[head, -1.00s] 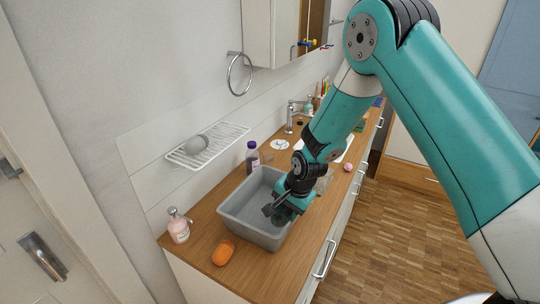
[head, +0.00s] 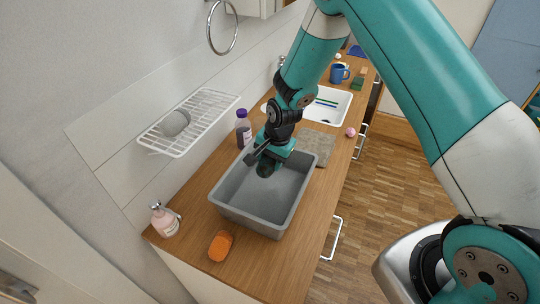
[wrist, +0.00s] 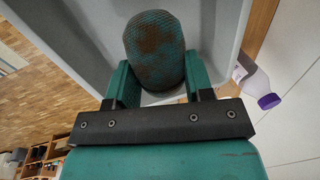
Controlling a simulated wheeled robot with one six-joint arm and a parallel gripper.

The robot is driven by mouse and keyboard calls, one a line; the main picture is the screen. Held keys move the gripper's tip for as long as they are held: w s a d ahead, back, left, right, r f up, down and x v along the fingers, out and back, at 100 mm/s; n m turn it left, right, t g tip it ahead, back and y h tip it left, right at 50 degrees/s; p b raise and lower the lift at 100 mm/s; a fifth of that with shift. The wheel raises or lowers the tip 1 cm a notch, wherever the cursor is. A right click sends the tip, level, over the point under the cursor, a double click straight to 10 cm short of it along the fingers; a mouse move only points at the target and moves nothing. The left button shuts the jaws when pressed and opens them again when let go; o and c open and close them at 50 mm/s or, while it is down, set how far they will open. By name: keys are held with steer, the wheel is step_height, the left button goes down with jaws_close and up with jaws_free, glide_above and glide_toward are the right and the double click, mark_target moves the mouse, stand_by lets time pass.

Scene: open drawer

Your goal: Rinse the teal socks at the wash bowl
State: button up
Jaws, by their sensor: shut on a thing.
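The teal socks (wrist: 155,45) are a rolled bundle with brown stains, seen up close in the wrist view. My gripper (wrist: 158,82) is shut on them, one finger on each side. The wash bowl (head: 246,222) is a grey rectangular tub on the wooden counter. In the head view my gripper (head: 267,165) is at the far end of the bowl, with the socks (head: 265,171) small and dark below it. I cannot tell whether the socks touch the bowl. Any water in the bowl is hard to make out.
An orange bar (head: 221,245) and a pink pump bottle (head: 165,220) stand at the near end of the counter (head: 265,268). A purple-capped bottle (head: 243,130) is behind the bowl. A grey cloth (head: 318,146) lies beyond it.

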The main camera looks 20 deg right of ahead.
steer(key=shift+a+f+b, duration=0.1)
steer(key=shift+f+b, duration=3.15)
steer(key=shift+f, duration=1.95)
steer(key=shift+r+p, duration=4.5)
steer(key=shift+r, duration=2.2)
steer(key=shift+r, duration=0.1)
steer(key=shift+r+p, duration=1.35)
steer(key=shift+r, duration=0.55)
